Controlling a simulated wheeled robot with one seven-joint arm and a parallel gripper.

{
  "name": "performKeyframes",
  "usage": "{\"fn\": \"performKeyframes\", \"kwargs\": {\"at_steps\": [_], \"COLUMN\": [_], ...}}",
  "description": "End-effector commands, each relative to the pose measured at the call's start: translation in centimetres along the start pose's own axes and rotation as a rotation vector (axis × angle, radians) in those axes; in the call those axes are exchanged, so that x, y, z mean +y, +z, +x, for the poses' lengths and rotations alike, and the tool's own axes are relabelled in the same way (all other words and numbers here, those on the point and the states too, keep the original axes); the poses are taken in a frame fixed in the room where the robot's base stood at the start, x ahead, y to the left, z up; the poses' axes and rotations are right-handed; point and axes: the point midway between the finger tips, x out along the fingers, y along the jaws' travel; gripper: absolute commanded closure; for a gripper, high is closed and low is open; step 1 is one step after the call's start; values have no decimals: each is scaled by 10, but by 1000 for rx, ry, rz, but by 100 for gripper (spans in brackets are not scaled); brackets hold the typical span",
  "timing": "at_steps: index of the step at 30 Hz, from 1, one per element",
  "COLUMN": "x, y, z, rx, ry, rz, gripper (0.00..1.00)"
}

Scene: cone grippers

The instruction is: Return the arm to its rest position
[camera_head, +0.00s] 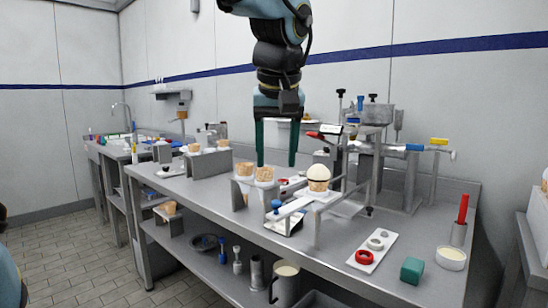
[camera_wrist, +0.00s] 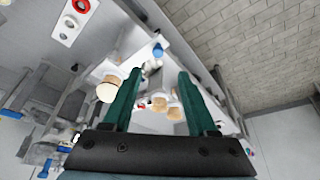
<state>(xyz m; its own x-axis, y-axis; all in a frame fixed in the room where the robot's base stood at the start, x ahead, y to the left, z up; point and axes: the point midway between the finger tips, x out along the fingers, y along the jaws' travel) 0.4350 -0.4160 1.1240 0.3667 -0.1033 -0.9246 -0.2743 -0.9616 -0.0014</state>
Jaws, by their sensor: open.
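My gripper (camera_head: 276,164) hangs from my arm over the steel workbench (camera_head: 262,226), with its two green fingers pointing down and apart. In the wrist view the fingers (camera_wrist: 155,78) stand wide with nothing held between them. A cone with a pale scoop (camera_head: 318,178) sits in a holder to the right of the fingers. Several empty cones (camera_head: 264,174) stand in a holder just below and left of them. In the wrist view the scooped cone (camera_wrist: 107,90) shows beside the left finger and other cones (camera_wrist: 159,101) show beyond the gap.
A metal machine with coloured handles (camera_head: 378,140) stands at the back right. A white plate with rings (camera_head: 372,250), a green block (camera_head: 412,270) and a round dish (camera_head: 451,258) lie at the front right. The lower shelf holds a metal cup (camera_head: 286,284). Wall space beside my arm is clear.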

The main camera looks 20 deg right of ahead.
Motion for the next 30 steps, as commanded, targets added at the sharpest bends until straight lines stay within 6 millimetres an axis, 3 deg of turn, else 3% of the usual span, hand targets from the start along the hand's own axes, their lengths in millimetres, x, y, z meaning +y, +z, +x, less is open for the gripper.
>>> {"fn": "performKeyframes", "kwargs": {"at_steps": [5,8,11,14,18,21,25,30], "x": [-1,-13,-43,-90,-160,-199,-232,-249], "y": [0,-2,-2,5,34,62,93,112], "z": [1,12,39,74,117,136,148,154], "rx": [-2,-19,-60,-115,-184,-217,-242,-251], "ry": [-1,-10,-25,-38,-42,-41,-41,-42], "rz": [-1,-6,-15,-37,-81,-118,-155,-176], "gripper": [42,42,42,42,42,42,42,42]}}
